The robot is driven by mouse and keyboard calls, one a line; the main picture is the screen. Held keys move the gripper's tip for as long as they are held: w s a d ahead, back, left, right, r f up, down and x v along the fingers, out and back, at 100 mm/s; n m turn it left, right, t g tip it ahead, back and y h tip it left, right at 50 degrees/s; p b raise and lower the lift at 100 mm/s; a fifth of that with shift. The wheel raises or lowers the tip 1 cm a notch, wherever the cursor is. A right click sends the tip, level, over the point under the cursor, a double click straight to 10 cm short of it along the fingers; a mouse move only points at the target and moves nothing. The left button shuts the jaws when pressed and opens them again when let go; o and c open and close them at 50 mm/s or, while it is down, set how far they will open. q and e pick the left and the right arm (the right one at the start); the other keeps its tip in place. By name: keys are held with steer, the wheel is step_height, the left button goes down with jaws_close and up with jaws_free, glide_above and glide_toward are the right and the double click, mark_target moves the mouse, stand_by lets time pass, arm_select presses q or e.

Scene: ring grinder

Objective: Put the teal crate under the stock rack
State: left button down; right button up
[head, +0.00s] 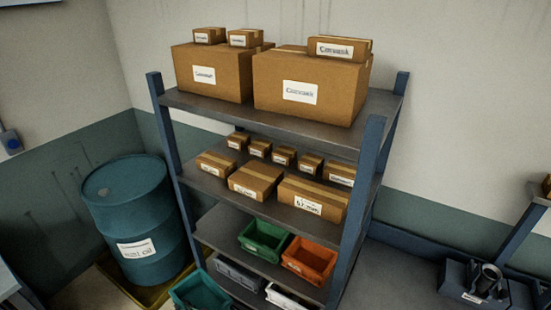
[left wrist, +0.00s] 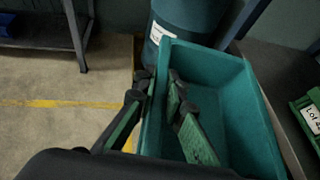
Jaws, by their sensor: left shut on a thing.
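The teal crate (head: 200,291) is at the bottom edge of the head view, by the lower left of the stock rack (head: 265,265). It fills much of the left wrist view (left wrist: 232,105), and its visible inside holds only part of my gripper. My left gripper (left wrist: 158,80) is shut on the crate's left wall, one finger outside and one inside. The rack is blue-posted with grey shelves. The crate's underside, and whether it touches the floor, are hidden. My right gripper is not in view.
A blue oil drum (head: 135,215) stands on a yellow tray (head: 120,282) left of the rack. Cardboard boxes fill the upper shelves.

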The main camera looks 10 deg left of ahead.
arm_select(q)
steer(key=w+d+m+t+b, duration=0.1)
steer(key=d, duration=0.3)
steer(key=w+d+m+t+h+b, duration=0.1)
steer(key=w+d+b, duration=0.1)
steer(key=d, duration=0.2)
steer(key=w+d+m+h+b, duration=0.1)
steer(key=d+b, duration=0.1)
steer(key=d, duration=0.2)
steer(key=shift+w+d+r+t, duration=0.25)
steer(key=shift+d+r+t, duration=0.05)
steer(key=shift+r+t, duration=0.1)
steer(key=d+r+m+t+h+b, duration=0.2)
steer(key=d+r+b, duration=0.3)
steer(key=d, duration=0.6)
steer(key=shift+w+d+r+m+h, duration=0.15)
steer(key=shift+w+r+m+h, duration=0.3)
steer(key=shift+m, duration=0.35)
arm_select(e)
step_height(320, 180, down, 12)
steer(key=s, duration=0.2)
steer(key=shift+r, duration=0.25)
arm_select(q)
steer(key=shift+f+b, duration=0.1)
steer(key=shift+b, duration=0.2)
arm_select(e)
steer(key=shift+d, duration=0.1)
arm_select(q)
steer(key=shift+f, duration=0.15)
